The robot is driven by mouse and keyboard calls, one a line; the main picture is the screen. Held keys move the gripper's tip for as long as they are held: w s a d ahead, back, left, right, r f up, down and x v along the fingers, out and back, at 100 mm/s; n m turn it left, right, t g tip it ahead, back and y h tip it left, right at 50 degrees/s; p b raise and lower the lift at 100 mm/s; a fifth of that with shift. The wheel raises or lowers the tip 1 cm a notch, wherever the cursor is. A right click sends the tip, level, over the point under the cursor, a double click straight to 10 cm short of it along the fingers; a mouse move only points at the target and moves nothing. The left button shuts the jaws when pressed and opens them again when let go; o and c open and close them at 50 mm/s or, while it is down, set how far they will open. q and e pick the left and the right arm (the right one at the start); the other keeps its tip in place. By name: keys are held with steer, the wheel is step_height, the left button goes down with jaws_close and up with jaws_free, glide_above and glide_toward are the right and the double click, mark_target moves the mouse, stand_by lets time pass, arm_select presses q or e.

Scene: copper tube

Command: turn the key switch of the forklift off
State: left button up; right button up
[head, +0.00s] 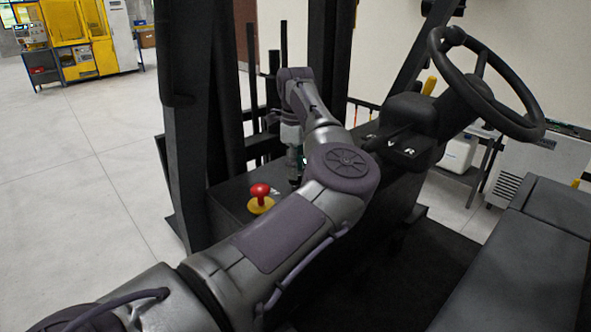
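The forklift's dark console (232,203) lies in the middle of the head view. A red mushroom-shaped knob on a yellow base (261,198) stands on it. My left arm reaches in from the lower left across the forklift. My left gripper (295,178) points down over the console, to the right of and behind the red knob. It is small and partly covered by my own arm, so its finger opening is unclear. I cannot make out the key switch; the gripper or arm may hide it. My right gripper is out of view.
The steering wheel (487,84) and its column housing (408,112) stand at the right. The seat (530,262) is at the lower right. Dark mast posts (187,120) rise behind the console. Open floor (80,190) lies at the left, with yellow machinery (80,40) far back.

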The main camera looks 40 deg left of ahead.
arm_select(q)
steer(key=shift+s+f, duration=0.1)
steer(key=shift+f, duration=0.4)
steer(key=shift+d+f+p, duration=0.1)
steer(key=shift+f+p, duration=0.2)
steer(key=shift+f, duration=0.5)
jaws_close()
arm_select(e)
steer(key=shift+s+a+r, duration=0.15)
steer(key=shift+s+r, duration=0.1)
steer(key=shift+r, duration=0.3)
